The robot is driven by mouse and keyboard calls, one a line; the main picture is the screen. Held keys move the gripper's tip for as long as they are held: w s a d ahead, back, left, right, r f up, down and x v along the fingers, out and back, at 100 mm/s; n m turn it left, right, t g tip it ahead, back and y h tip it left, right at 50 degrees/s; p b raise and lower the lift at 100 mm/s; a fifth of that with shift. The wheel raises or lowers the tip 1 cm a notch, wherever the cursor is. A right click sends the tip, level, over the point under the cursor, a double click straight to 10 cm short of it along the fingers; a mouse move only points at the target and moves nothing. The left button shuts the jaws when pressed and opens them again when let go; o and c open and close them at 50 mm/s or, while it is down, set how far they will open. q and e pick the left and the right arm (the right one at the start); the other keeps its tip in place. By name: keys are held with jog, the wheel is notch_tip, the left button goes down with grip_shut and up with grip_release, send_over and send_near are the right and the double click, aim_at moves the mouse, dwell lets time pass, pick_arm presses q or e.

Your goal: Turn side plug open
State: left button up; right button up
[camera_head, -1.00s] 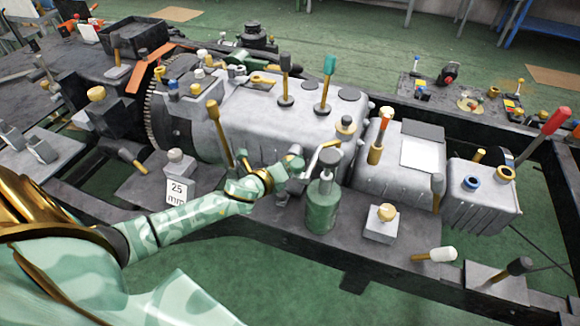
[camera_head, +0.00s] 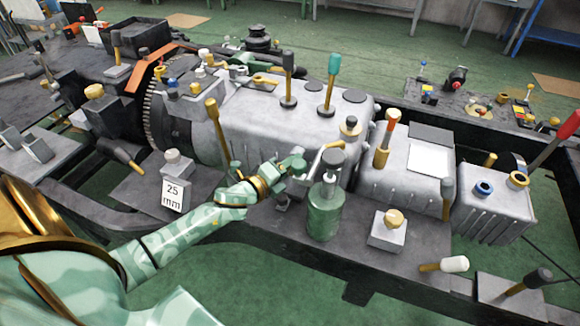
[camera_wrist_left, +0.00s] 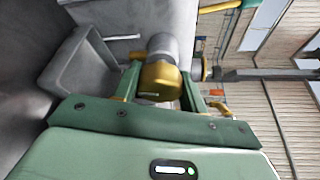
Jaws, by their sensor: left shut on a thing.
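My left gripper (camera_head: 291,166) is at the near side of the long grey gear housing (camera_head: 310,125), low on its wall. In the left wrist view its two green fingers (camera_wrist_left: 160,88) stand on either side of a brass-coloured plug (camera_wrist_left: 160,78) with a grey round body behind it. The gripper is shut on this plug. In the head view the plug is hidden behind the gripper. How far the plug is turned cannot be told. My right gripper is not in view.
A green cylinder with a dark top (camera_head: 323,210) stands close to the right of my left gripper. A brass-coloured lever (camera_head: 217,128) rises to its left.

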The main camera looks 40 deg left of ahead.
pick_arm(q)
jog(key=o, duration=1)
jog(key=shift+s, duration=0.1)
jog(key=s, duration=0.5)
jog(key=s+a+r+p, duration=0.1)
jog(key=s, duration=0.4)
jog(key=s+a+r+p, duration=0.1)
jog(key=s, duration=0.5)
jog(key=shift+a, duration=0.1)
jog(key=shift+w, duration=0.1)
